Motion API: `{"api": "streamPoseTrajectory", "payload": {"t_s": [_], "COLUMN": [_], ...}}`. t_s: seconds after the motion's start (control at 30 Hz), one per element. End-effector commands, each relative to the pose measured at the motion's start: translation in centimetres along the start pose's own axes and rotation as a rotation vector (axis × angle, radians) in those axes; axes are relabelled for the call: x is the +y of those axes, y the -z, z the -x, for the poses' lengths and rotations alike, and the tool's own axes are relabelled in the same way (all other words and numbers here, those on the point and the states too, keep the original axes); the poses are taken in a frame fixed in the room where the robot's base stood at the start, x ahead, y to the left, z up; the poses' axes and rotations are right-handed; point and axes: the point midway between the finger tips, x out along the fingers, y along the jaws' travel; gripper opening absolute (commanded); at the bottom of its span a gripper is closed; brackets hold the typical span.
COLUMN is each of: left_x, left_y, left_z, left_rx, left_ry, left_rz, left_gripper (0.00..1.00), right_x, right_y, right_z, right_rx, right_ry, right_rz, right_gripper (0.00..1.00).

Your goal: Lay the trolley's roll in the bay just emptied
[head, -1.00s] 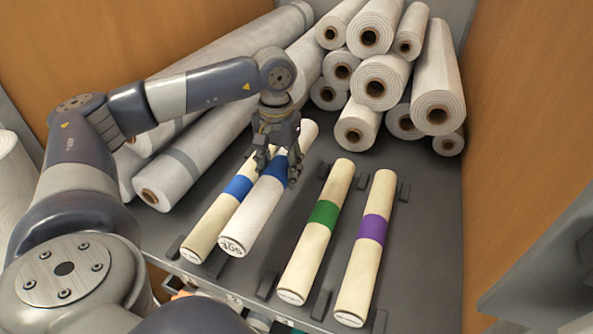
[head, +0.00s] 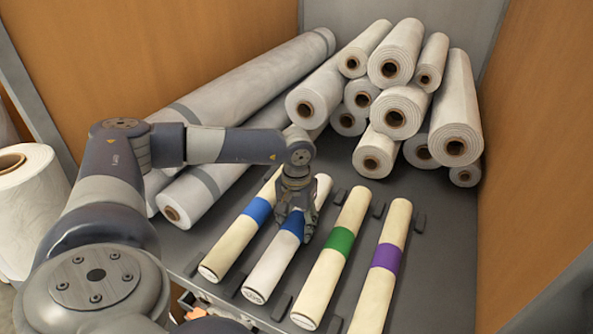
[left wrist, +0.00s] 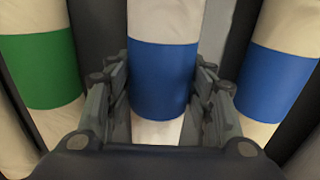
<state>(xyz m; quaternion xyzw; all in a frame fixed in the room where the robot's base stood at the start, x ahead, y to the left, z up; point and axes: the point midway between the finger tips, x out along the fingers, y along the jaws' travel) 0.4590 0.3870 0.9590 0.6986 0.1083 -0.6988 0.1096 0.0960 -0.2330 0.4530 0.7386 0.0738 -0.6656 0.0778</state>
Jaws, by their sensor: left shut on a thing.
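My left gripper (head: 296,222) is shut on a white roll with a blue band (head: 272,268). The roll is in the bay between a cream roll with a blue band (head: 236,243) and a cream roll with a green band (head: 328,265). It looks level with its neighbours; whether it touches the deck is hard to tell. In the left wrist view the fingers sit on both sides of the held roll's blue band (left wrist: 163,75), with the green-banded roll (left wrist: 38,70) left and the other blue-banded roll (left wrist: 280,80) right. My right gripper is not in view.
A cream roll with a purple band (head: 379,272) lies at the right of the row. Small dark chocks (head: 419,221) separate the bays. Large white rolls (head: 403,110) are stacked behind. Bare grey deck (head: 440,255) lies to the right. A big white roll (head: 28,215) stands at the left edge.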

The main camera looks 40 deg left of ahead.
Motion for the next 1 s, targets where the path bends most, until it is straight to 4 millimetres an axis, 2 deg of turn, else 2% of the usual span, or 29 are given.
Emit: {"api": "streamPoseTrajectory", "payload": {"t_s": [0.07,0.1,0.2,0.5,0.6,0.67,0.77,1.0], "left_x": [0.0,0.0,0.0,0.0,0.0,0.1,0.1,0.1], "left_y": [0.0,0.0,0.0,0.0,0.0,0.1,0.1,0.1], "left_z": [-0.2,-0.3,-0.2,-0.2,0.3,0.6,2.1,7.4], "left_rx": [0.001,0.000,0.000,0.000,0.001,0.003,0.005,0.006], "left_ry": [-0.001,0.000,0.000,0.000,0.000,-0.002,-0.002,-0.002], "left_rz": [0.000,0.000,-0.001,0.000,0.000,0.000,-0.001,-0.001], "left_gripper": [0.12,0.51,0.69,0.69,0.69,0.69,0.69,0.69], "right_x": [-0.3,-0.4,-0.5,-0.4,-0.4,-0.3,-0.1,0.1], "right_y": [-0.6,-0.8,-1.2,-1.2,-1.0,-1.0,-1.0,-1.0], "right_z": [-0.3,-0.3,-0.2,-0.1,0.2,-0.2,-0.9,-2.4], "right_rx": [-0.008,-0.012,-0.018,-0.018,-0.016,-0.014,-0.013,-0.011], "right_ry": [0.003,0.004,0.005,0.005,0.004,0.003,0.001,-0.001], "right_rz": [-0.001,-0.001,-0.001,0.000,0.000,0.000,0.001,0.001], "right_gripper": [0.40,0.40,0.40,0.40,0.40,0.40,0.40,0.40]}}
